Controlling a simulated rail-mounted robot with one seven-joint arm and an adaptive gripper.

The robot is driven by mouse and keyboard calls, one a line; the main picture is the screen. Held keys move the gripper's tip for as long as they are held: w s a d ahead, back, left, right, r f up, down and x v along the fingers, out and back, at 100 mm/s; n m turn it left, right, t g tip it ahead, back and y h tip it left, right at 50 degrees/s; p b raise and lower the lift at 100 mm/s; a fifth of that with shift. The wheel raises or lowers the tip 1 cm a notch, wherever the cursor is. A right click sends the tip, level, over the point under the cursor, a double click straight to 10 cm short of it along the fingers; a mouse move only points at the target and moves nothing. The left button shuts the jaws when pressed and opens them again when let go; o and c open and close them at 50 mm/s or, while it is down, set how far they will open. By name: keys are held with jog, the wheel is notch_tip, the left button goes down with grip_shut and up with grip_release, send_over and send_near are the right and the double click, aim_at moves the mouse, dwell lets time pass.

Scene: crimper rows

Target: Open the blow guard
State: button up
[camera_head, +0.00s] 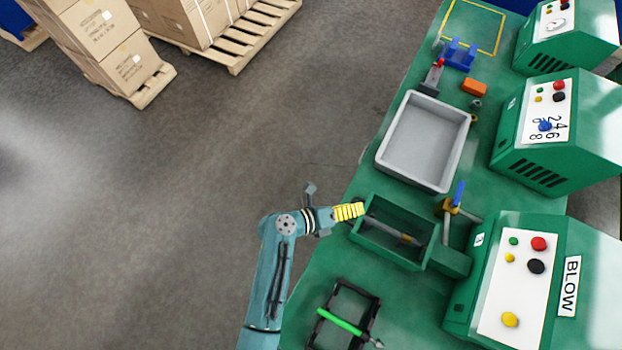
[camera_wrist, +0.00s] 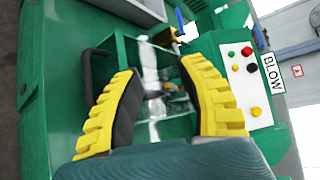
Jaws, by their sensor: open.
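The blow station's green box (camera_head: 378,250) stands on the bench in front of the machine labelled BLOW (camera_head: 520,280). In the wrist view the box (camera_wrist: 118,48) has a clear, shiny panel (camera_wrist: 150,60), which seems to be the guard; I cannot tell how far it is closed. A metal rod-like part shows inside. A black handle (camera_wrist: 88,65) sticks out at the box's left side, beside my left finger. My gripper (camera_head: 362,209), with yellow-backed fingers, is at the box's left edge. It is open, and its fingers (camera_wrist: 160,68) are apart with nothing clearly between them.
A grey tray (camera_head: 385,155) lies behind the box. A blue-handled valve (camera_head: 455,198) stands at its back right. A black frame with a green tool (camera_head: 340,320) lies in front. Open floor (camera_head: 200,200) is on the left, with cartons on pallets (camera_head: 150,90) farther back.

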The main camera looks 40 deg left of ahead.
jog(key=p+v, duration=0.7)
jog(key=v, duration=0.5)
jog(key=shift+s+r, duration=0.2)
jog(key=shift+s, duration=0.1)
dwell(0.3)
jog(key=shift+a, duration=0.1)
dwell(0.6)
